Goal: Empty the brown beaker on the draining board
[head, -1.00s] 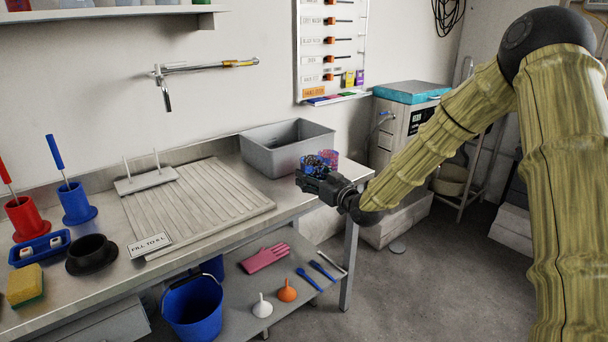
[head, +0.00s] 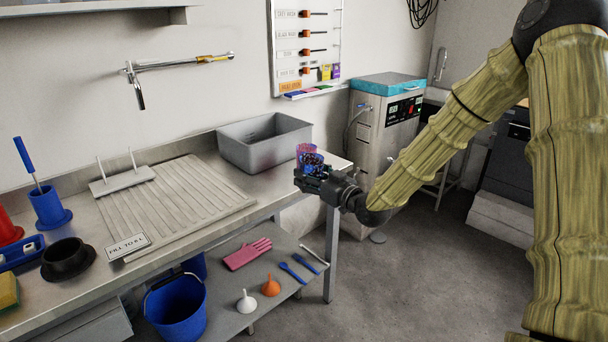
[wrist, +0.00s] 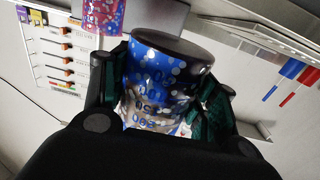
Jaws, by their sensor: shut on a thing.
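My gripper (head: 316,181) is shut on a speckled beaker (head: 312,160), held off the right end of the bench. In the wrist view this beaker (wrist: 158,75) is blue with white spots and printed marks, clear lower down, with a dark end; its contents cannot be made out. No plainly brown beaker shows. A second beaker, pink and blue (head: 303,150), is just behind the held one; it also shows at the top left of the wrist view (wrist: 103,14).
A grey basin (head: 262,152) stands between the draining board and the bench end. A tap (head: 139,92) hangs from the wall above. A black cup (head: 68,259) and blue holder (head: 48,207) stand at the left. A blue bucket (head: 176,312) is below. The floor at right is open.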

